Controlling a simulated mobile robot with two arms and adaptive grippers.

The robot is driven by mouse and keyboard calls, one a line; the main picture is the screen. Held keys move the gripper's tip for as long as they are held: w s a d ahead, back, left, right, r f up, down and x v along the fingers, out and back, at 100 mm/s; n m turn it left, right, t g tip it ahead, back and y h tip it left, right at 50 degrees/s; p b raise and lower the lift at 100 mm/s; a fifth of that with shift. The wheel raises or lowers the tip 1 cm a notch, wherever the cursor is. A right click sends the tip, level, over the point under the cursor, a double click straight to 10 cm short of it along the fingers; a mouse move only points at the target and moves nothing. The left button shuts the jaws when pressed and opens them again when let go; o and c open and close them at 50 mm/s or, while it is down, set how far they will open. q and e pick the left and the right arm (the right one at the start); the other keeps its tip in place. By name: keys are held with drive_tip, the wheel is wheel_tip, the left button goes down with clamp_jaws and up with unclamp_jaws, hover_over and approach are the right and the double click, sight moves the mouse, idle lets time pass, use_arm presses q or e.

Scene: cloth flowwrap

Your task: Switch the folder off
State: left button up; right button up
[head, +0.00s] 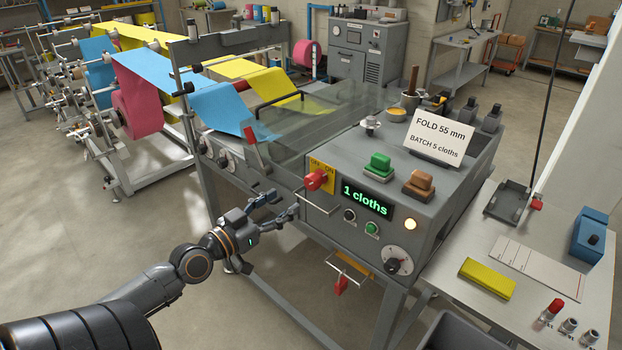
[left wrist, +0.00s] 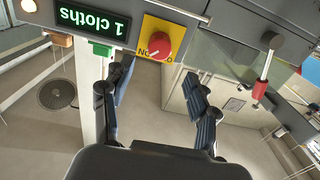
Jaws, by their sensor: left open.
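The folder (head: 352,226) is a grey machine with a clear cover over its cloth feed. Its red rotary switch (head: 317,180) sits on a yellow plate (head: 325,168) marked OFF and ON on the front. The switch also shows, upside down, in the left wrist view (left wrist: 160,44). A green display (head: 367,198) beside it reads "1 cloths". My left gripper (head: 284,204) is open and empty, just left of and a little below the switch, apart from it. In the left wrist view its fingers (left wrist: 160,98) are spread below the switch. My right gripper is not in view.
Green (head: 377,165) and brown (head: 418,184) push buttons stand on the folder's top. A card reads "FOLD 55 mm, BATCH 5 cloths" (head: 438,138). A red-handled lever (head: 251,137) is left of the switch. A side table (head: 468,262) holds a yellow folded cloth (head: 487,279).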

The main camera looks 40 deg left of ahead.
sight(309, 185)
use_arm(q)
drive_tip(key=w+p, duration=0.1)
drive_tip(key=w, duration=0.2)
drive_tip(key=w+p, duration=0.1)
drive_tip(key=w, duration=0.2)
drive_tip(key=w+p, duration=0.1)
drive_tip(key=w, duration=0.2)
drive_tip(key=shift+w+d, duration=0.35)
drive_tip(key=shift+d, duration=0.05)
drive_tip(key=shift+w, duration=0.55)
drive_tip(key=shift+c, duration=0.5)
drive_tip(key=c, duration=1.1)
